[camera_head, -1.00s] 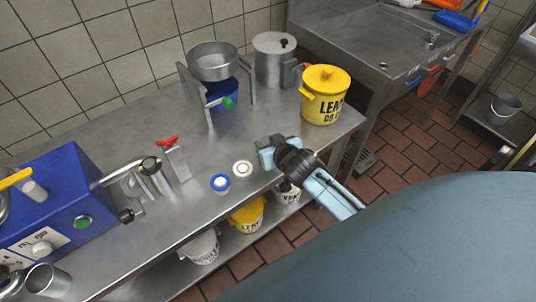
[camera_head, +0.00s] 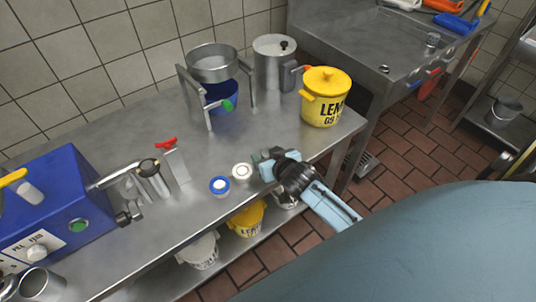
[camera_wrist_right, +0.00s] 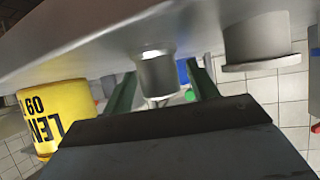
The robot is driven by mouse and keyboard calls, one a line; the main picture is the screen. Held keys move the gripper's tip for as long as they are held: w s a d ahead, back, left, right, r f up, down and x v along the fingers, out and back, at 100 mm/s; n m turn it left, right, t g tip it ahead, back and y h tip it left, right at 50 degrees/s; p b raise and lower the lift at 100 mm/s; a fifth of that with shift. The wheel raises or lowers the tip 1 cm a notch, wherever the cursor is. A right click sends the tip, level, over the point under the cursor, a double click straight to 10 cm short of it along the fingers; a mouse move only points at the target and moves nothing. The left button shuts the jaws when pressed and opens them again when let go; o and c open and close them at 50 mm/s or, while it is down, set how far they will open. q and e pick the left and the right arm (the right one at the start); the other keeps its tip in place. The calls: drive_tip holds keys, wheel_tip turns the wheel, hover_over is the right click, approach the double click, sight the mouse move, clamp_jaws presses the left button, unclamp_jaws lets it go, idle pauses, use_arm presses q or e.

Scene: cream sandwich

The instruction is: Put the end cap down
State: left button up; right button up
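Two small round pieces stand on the steel table near its front edge. I cannot tell for sure which is the end cap. My right gripper (camera_head: 264,158) is low over the table, just right of the white-topped piece. In the right wrist view, which looks upside down, its two dark green fingers (camera_wrist_right: 162,90) are apart. A metal cylinder (camera_wrist_right: 158,76) shows between them, with no finger visibly touching it. A wider flanged piece (camera_wrist_right: 258,42) is beside it. My left gripper is not seen.
A yellow lidded bucket (camera_head: 326,98) stands right of the gripper. A steel pot (camera_head: 274,62) and a stand with a hopper (camera_head: 212,64) are at the back. A blue machine (camera_head: 55,205) is at left. The table (camera_head: 275,128) is clear behind the gripper.

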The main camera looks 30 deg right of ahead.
drive_tip(key=shift+r, duration=0.25)
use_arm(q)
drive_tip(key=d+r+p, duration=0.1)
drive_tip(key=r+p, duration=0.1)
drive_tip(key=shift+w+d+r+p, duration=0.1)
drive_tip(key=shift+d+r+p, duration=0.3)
use_arm(e)
drive_tip(key=v, duration=1.2)
